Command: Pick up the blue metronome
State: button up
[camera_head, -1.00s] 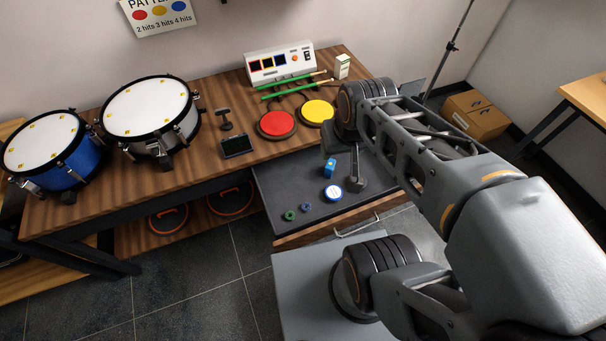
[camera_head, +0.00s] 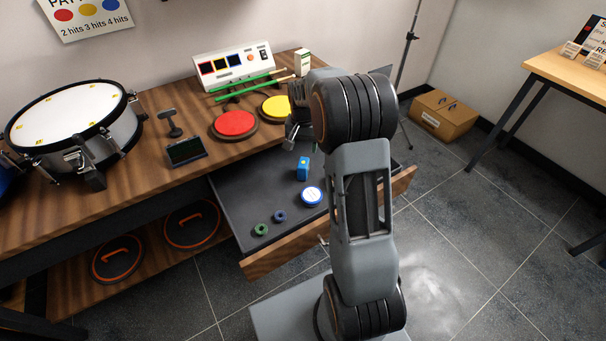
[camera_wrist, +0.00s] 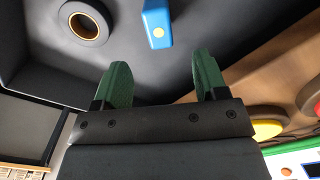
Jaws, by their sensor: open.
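The small blue metronome (camera_head: 303,168) with a yellow dot stands in the open drawer in the head view. In the wrist view the blue metronome (camera_wrist: 158,22) is at the top, beyond the fingertips and roughly between them. My gripper (camera_wrist: 158,72) is open with two green fingers and nothing between them. In the head view my gripper (camera_head: 300,136) is partly hidden behind my own arm, above the back of the drawer. The metronome is apart from the fingers.
The red pad (camera_head: 234,123) and yellow pad (camera_head: 275,107) lie on the wooden table above. The drawer's left part is clear.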

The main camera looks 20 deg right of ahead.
aim_at(303, 169)
notch_tip(303, 169, down, 12)
jog(key=b, duration=0.3)
jog(key=shift+r, duration=0.15)
jog(key=c, duration=1.1)
